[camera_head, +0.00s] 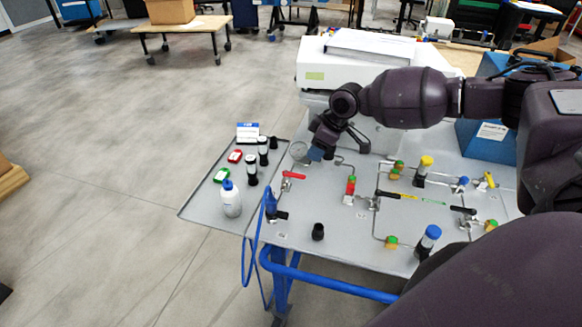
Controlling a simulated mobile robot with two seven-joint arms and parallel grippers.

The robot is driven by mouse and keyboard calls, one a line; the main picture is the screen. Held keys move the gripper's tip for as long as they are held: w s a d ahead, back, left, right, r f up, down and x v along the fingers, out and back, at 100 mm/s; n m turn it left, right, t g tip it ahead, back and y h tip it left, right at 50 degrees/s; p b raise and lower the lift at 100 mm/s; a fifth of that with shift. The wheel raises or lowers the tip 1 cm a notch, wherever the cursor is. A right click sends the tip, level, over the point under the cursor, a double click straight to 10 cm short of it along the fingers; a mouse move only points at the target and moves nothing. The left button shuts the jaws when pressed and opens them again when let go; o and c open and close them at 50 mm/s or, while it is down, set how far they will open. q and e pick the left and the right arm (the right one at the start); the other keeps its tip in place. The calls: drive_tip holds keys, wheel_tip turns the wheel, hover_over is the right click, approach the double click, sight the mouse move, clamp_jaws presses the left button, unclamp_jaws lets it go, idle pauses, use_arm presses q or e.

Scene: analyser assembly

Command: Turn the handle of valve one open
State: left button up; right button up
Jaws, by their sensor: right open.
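My right gripper (338,151) is open and empty. It hangs above the back left part of the grey panel table, in front of the white machine, with its fingers pointing down. A red lever handle (293,175) lies just below and left of it, with a gap between. A round gauge (299,152) stands beside the left finger. Other handles on the panel are a black one (278,216) at the front left, a yellow one (489,180) and a black one (463,210) at the right. No readable label marks valve one. My left gripper is out of view.
A side tray (205,210) holds a white bottle (231,200), dark vials and small red and green items. Pipes and a green-topped red fitting (351,188) rise from the panel. A white machine (340,62) stands behind. A blue rail (330,284) runs along the front.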

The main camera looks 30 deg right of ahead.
sight(299, 175)
drive_tip(key=x, duration=1)
drive_tip(key=shift+w+a+f+b, duration=0.15)
drive_tip(key=shift+f+b, duration=0.1)
drive_tip(key=shift+b, duration=0.15)
drive_tip(key=shift+c, duration=0.3)
clamp_jaws()
